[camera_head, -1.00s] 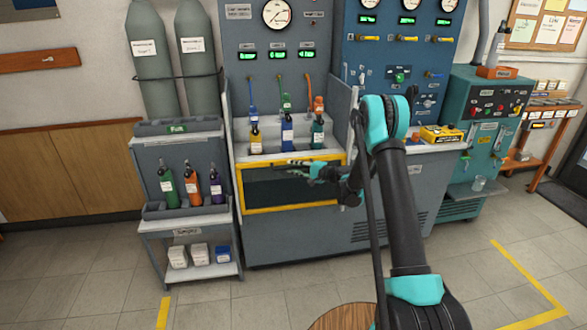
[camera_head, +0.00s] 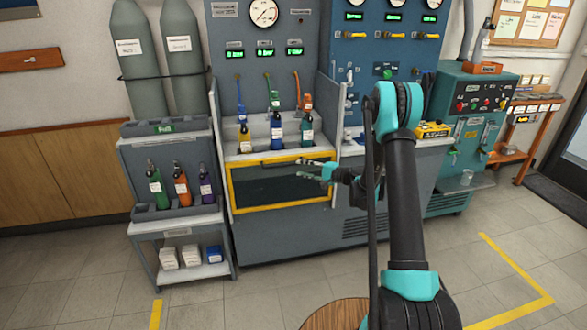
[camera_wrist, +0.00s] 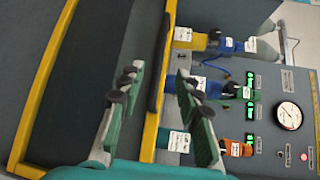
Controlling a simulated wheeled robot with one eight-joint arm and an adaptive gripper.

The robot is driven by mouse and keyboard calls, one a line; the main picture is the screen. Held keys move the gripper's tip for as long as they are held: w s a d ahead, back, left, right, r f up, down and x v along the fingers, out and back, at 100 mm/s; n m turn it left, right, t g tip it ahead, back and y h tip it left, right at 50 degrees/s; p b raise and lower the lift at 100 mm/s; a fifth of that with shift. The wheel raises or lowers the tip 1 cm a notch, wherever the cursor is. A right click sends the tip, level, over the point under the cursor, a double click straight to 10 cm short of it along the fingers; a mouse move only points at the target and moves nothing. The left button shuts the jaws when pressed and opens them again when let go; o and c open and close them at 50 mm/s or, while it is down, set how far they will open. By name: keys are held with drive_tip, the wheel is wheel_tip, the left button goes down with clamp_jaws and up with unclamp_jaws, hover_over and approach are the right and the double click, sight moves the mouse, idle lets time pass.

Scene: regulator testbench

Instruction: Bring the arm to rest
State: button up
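My arm reaches forward from the lower right in the head view. My gripper (camera_head: 308,168) hangs in front of the yellow-framed dark panel (camera_head: 280,187) on the testbench, to the right of its middle. In the wrist view the two green-and-black fingers (camera_wrist: 160,95) stand well apart with nothing between them. Beyond them, the yellow frame (camera_wrist: 158,80) and the dark panel show close by. I cannot tell whether the fingers touch the panel.
Three bottles, yellow (camera_head: 245,137), blue (camera_head: 277,132) and green (camera_head: 307,128), stand in the bay above the panel. A side cart (camera_head: 180,215) holds three more bottles. A teal cabinet (camera_head: 470,130) stands at right. The floor (camera_head: 230,300) in front is mostly clear.

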drive_tip(key=shift+v, duration=0.95)
drive_tip(key=s+d+r+n+g+h, duration=0.1)
drive_tip(key=s+d+r+n+h, duration=0.15)
drive_tip(key=s, duration=0.65)
drive_tip(key=s+d+r+n+g+h, duration=0.1)
drive_tip(key=s+d+r+n+h, duration=0.2)
drive_tip(key=s, duration=0.7)
drive_tip(key=s+d+f+h, duration=0.1)
drive_tip(key=s+d+h, duration=0.2)
drive_tip(key=s, duration=0.4)
drive_tip(key=s+d+f+n+g+h, duration=0.1)
drive_tip(key=s+d+h, duration=0.2)
drive_tip(key=s+d, duration=0.2)
drive_tip(key=s+d+f+n+h, duration=0.1)
drive_tip(key=s+d+h, duration=0.2)
drive_tip(key=s, duration=0.8)
drive_tip(key=shift+s+d+f, duration=0.25)
drive_tip(key=shift+d, duration=0.7)
